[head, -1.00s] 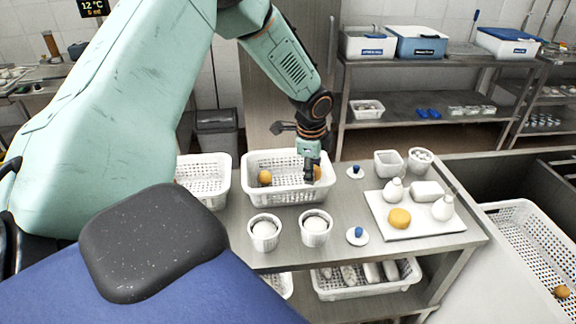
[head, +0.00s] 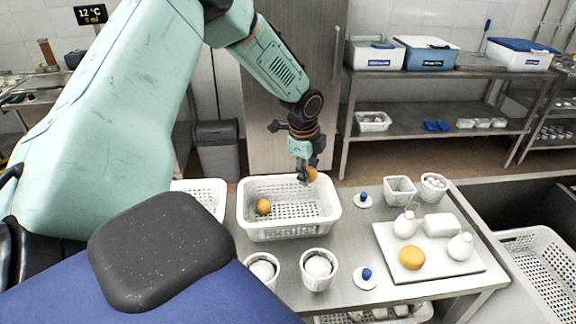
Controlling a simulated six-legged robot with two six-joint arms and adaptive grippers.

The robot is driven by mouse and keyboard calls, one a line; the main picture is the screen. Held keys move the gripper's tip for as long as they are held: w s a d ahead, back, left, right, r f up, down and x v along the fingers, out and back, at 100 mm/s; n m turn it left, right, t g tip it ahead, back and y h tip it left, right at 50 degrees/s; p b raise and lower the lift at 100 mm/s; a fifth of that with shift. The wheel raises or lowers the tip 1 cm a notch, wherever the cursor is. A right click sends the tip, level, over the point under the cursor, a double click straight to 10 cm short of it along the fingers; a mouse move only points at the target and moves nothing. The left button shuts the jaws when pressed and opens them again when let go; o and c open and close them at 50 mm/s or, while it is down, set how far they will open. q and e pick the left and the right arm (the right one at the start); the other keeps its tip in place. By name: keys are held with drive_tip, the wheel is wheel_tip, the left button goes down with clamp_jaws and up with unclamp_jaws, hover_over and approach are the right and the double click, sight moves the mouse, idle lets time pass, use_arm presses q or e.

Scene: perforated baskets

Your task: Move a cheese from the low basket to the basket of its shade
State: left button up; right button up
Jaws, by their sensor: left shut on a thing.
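My left gripper (head: 306,175) is shut on an orange cheese (head: 312,174) and holds it by the far rim of the white perforated basket (head: 288,232) in the middle of the table. Part of this cheese is hidden by the fingers. Another orange cheese (head: 263,206) lies in that basket, toward its left end. A second white basket (head: 205,192) stands to the left, partly hidden by my body. A larger white basket (head: 560,262) is at the right edge. My right gripper is not in view.
A white tray (head: 385,242) at right holds an orange cheese (head: 411,257) and several white pieces. Small white pots (head: 319,268) stand in front, others at the back right. A basket on the lower shelf (head: 410,313) shows partly. A rack (head: 440,120) stands behind.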

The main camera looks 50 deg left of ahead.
use_arm(q)
drive_tip(key=shift+d, duration=0.15)
hover_over(308, 207)
drive_tip(key=f, duration=0.6)
drive_tip(key=shift+s+f+b, duration=0.2)
drive_tip(key=shift+s+b, duration=0.1)
drive_tip(key=shift+s, duration=0.05)
drive_tip(key=shift+s+d+f, duration=0.15)
drive_tip(key=shift+f, duration=0.3)
wheel_tip(308, 207, down, 2)
drive_tip(key=shift+s+d+f+b, duration=0.1)
drive_tip(key=shift+b, duration=0.2)
drive_tip(key=shift+w+a+f, duration=0.3)
drive_tip(key=shift+f, duration=0.05)
drive_tip(key=shift+s+d+f, duration=0.1)
drive_tip(key=o, duration=0.8)
drive_tip(key=shift+s+d, duration=0.15)
drive_tip(key=shift+c, duration=0.2)
drive_tip(key=shift+w, duration=0.2)
